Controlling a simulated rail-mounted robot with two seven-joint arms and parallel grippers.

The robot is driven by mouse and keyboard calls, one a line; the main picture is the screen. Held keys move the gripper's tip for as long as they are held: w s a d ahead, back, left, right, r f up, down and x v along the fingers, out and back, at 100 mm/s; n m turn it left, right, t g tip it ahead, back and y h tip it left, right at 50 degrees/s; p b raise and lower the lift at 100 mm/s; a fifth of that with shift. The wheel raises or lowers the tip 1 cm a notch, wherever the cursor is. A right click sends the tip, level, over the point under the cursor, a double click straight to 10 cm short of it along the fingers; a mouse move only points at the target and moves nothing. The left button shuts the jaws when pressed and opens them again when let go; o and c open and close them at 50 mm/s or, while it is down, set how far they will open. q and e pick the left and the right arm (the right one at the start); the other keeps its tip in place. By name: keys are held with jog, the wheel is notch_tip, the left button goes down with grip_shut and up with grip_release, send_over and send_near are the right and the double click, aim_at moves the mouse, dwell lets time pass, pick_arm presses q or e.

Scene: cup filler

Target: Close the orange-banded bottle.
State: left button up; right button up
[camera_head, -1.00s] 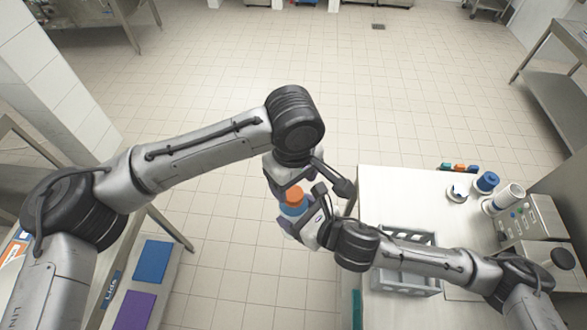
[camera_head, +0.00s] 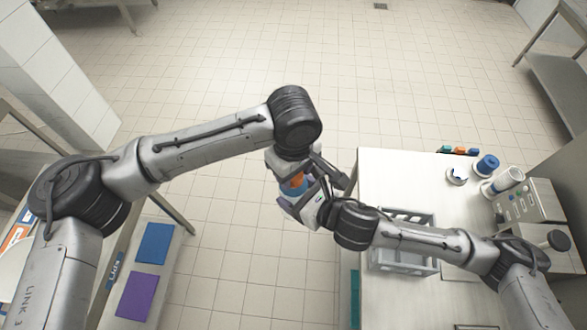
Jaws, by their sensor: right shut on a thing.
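The bottle shows only in part between my two grippers, with an orange part (camera_head: 298,180) at its top and a blue part (camera_head: 289,190) below it. My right gripper (camera_head: 298,204) is shut on the bottle and holds it in the air, left of the white table. My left gripper (camera_head: 290,168) is right above the bottle's orange top, very close to it. Its fingertips are largely hidden, so I cannot tell whether they touch the top or how far apart they are. The lower bottle is mostly hidden by the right gripper.
The white table (camera_head: 400,175) carries a grey crate (camera_head: 405,265) under my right arm, a blue-topped container (camera_head: 486,165), a white cylinder (camera_head: 507,180) and a machine with buttons (camera_head: 525,208). A shelf at left holds blue (camera_head: 154,243) and purple (camera_head: 137,294) mats.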

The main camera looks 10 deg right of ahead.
pick_arm(q)
jog(key=c, duration=0.4)
jog(key=o, duration=0.9)
jog(key=shift+r, duration=0.2)
jog(key=shift+r, duration=2.1)
jog(key=o, duration=0.5)
jog(key=shift+o, duration=0.2)
